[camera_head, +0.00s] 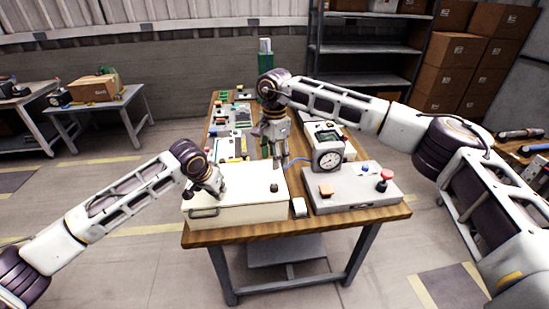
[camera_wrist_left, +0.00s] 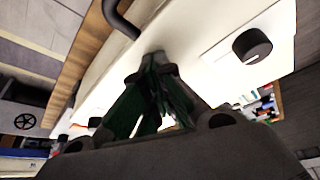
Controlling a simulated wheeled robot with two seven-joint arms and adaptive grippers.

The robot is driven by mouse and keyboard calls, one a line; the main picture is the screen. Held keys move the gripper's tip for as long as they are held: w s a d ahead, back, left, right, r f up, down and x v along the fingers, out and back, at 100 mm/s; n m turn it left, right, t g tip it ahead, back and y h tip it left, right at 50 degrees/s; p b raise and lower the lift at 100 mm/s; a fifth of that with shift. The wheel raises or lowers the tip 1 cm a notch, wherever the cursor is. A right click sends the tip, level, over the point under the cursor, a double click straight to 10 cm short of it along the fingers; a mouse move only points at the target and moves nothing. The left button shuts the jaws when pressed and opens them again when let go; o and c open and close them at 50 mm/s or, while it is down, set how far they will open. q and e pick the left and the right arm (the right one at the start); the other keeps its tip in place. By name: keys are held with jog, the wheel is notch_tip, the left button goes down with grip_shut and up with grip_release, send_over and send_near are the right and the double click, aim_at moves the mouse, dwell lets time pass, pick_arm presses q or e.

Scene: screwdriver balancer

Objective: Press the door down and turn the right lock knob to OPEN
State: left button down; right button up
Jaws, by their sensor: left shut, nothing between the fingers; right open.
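The cream box (camera_head: 235,213) stands at the front left of the wooden table, its door on top looking flat. A dark handle (camera_head: 204,212) is on its front; it also shows in the left wrist view (camera_wrist_left: 121,20). The right lock knob (camera_head: 274,188) is black and upright on the box's right side; its marking is too small to read. Another black knob (camera_wrist_left: 252,46) with a white mark shows in the left wrist view. My left gripper (camera_head: 221,194) is shut, its tips at the door near the handle. My right gripper (camera_head: 279,163) is open, pointing down above the box's back right.
Circuit boards (camera_head: 232,118) lie along the table's back left.

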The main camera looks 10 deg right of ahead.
pick_arm(q)
jog(key=shift+s+f, duration=0.1)
notch_tip(320, 180, up, 7)
jog(key=p, duration=0.8)
dwell(0.7)
dwell(0.4)
